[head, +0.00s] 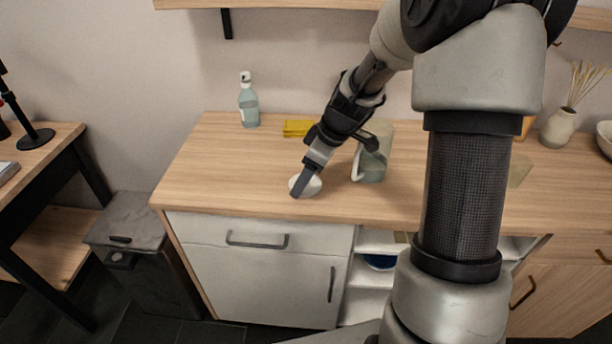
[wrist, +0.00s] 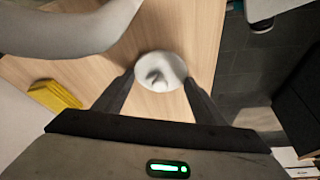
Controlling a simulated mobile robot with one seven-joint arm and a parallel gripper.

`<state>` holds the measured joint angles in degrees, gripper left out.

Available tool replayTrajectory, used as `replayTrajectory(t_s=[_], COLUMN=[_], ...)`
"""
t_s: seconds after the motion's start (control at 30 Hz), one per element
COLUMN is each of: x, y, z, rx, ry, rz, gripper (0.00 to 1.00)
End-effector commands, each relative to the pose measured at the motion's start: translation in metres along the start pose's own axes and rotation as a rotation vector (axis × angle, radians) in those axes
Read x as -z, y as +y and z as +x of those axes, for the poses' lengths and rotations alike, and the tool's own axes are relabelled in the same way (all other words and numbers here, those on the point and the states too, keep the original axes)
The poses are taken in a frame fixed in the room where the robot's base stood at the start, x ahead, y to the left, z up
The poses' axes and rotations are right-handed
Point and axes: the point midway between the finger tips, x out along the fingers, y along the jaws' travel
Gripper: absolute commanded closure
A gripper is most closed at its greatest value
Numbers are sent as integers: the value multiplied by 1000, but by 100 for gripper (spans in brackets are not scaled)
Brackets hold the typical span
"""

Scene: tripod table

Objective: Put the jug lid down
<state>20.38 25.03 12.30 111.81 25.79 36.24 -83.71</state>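The jug lid (head: 312,185) is a small white round disc lying on the wooden counter near its front edge. In the wrist view the lid (wrist: 160,62) lies between my fingertips, with a small raised, shadowed shape at its middle. In the wrist view my gripper's fingers (wrist: 159,76) stand wide apart, one at each side of the lid. Whether they touch its rim is unclear. The grey-green jug (head: 374,166) with a white handle stands upright to the right.
A vase with reeds (head: 558,129) is at the far right. The counter (head: 225,170) is free left of the lid. A dark bin (head: 140,240) stands on the floor at left.

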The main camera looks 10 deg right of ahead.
Motion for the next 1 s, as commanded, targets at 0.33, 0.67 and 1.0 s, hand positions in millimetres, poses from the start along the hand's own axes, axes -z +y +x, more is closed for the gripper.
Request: replayTrajectory(t_s=[0.33, 0.67, 1.0], x=[0, 2, 2], y=[0, 2, 1], z=[0, -37, -105], rx=[0, -6, -3], ry=[0, 1, 1], rz=[0, 0, 1], gripper=[18, 18, 18])
